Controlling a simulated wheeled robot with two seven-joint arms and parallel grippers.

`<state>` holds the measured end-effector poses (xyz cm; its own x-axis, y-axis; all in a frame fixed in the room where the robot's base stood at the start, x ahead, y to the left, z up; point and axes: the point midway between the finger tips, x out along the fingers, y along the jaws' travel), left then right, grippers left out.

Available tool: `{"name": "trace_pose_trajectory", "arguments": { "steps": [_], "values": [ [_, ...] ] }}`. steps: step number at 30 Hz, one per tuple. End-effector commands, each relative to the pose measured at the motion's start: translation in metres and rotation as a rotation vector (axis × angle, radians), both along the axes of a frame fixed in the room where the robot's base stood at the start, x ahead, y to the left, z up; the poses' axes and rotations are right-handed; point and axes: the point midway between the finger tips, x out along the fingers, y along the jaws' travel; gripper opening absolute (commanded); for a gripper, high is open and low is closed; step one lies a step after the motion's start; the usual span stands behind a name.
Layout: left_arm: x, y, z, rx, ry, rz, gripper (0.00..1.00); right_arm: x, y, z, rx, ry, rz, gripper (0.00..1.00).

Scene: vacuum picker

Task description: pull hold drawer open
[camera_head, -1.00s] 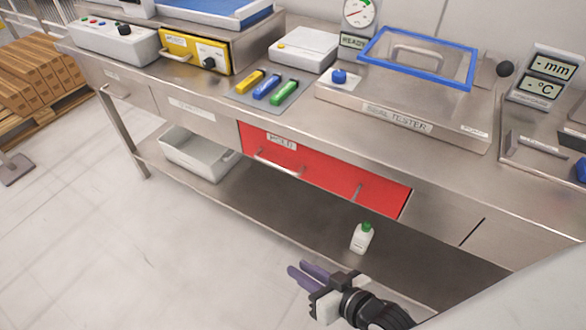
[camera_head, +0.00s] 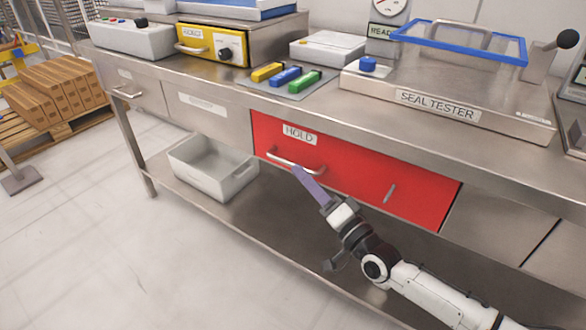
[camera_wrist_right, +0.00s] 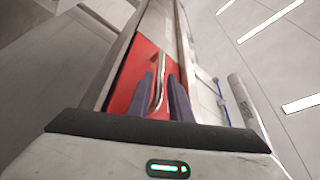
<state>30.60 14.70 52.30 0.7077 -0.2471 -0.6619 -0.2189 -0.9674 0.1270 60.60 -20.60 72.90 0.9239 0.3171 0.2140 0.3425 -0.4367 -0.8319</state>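The red hold drawer (camera_head: 350,183), labelled HOLD, is shut in the front of the steel bench, with its face about level with the panels beside it. Its bar handle (camera_head: 285,160) is on the left part of the face. My right gripper (camera_head: 299,171) has its purple fingertips at the right end of this handle. In the right wrist view the handle (camera_wrist_right: 160,73) shows between the two fingers (camera_wrist_right: 163,85), against the red face. The fingers stand apart, with a gap visible. My left gripper is not in view.
The seal tester (camera_head: 440,105) stands on the bench above the drawer, beside yellow, blue and green bars (camera_head: 287,77). A grey bin (camera_head: 215,170) sits on the lower shelf (camera_head: 262,215), left of my right arm. The floor in front is clear.

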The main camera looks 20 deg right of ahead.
Motion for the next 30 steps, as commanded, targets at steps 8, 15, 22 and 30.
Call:
{"name": "trace_pose_trajectory", "arguments": {
  "steps": [8, 15, 22, 30],
  "values": [
    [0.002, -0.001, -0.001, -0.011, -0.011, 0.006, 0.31, 0.037, 0.013, 0.007, 0.000, 0.000, 0.000, 0.18],
    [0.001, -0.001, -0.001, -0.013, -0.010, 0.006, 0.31, 0.044, 0.016, 0.009, -0.001, 0.002, 0.000, 0.18],
    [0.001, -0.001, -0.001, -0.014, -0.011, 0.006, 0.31, 0.044, 0.015, 0.009, -0.001, 0.001, 0.000, 0.05],
    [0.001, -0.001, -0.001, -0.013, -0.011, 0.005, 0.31, 0.043, 0.015, 0.009, -0.001, 0.001, 0.000, 0.00]
  ]
}}
